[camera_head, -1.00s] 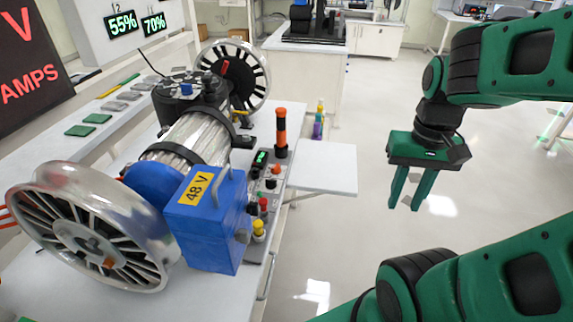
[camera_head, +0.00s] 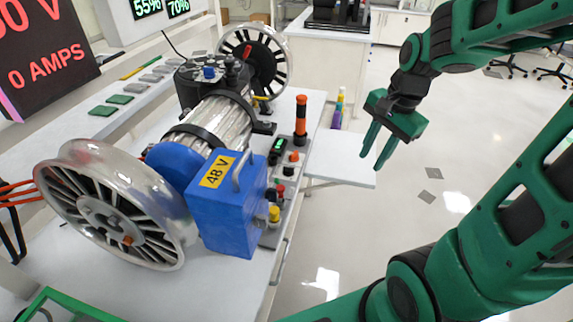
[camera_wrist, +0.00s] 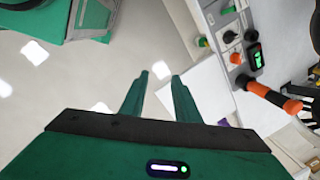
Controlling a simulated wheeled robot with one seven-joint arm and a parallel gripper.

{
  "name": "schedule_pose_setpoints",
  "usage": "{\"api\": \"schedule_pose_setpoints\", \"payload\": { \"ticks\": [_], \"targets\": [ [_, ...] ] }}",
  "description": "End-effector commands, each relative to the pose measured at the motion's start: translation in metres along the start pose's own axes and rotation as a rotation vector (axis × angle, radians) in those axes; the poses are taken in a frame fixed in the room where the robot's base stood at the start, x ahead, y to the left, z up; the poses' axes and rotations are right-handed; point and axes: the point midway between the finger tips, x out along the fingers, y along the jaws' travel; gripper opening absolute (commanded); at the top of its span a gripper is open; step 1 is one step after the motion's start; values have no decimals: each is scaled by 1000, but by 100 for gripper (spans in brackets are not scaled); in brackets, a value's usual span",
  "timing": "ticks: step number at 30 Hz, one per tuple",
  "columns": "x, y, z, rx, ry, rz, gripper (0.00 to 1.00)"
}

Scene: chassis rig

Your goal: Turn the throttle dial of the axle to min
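The axle (camera_head: 215,118) lies along the bench, with spoked wheels at both ends and a blue box marked 48 V (camera_head: 225,205) at the near side. A narrow control panel (camera_head: 268,238) runs along its right side, carrying a small green-lit display (camera_head: 278,147), an orange knob (camera_head: 294,157), a dark knob (camera_head: 289,171), and red and yellow knobs. I cannot tell which is the throttle dial. My gripper (camera_head: 372,162) is open and empty, above and right of the panel. In the wrist view, my gripper (camera_wrist: 159,75) is apart from the panel's display (camera_wrist: 255,57) and dark knob (camera_wrist: 230,37) at upper right.
An upright orange-and-black handle (camera_head: 301,120) stands at the panel's far end. A white side shelf (camera_head: 342,160) juts out to the right. A screen reading AMPS (camera_head: 45,60) stands at left. Open floor (camera_head: 430,200) lies to the right of the bench.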

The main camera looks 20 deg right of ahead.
Motion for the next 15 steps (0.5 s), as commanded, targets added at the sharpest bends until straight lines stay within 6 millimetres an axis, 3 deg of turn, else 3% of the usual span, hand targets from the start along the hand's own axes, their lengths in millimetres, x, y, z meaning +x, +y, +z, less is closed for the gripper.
{"api": "schedule_pose_setpoints", "payload": {
  "ticks": [3, 9, 15],
  "targets": [
    [17, -41, 7, 194, -29, -33, 29],
    [45, -104, 26, 541, -103, -77, 29],
    [70, -152, 48, 833, -185, -86, 29]
  ]
}}
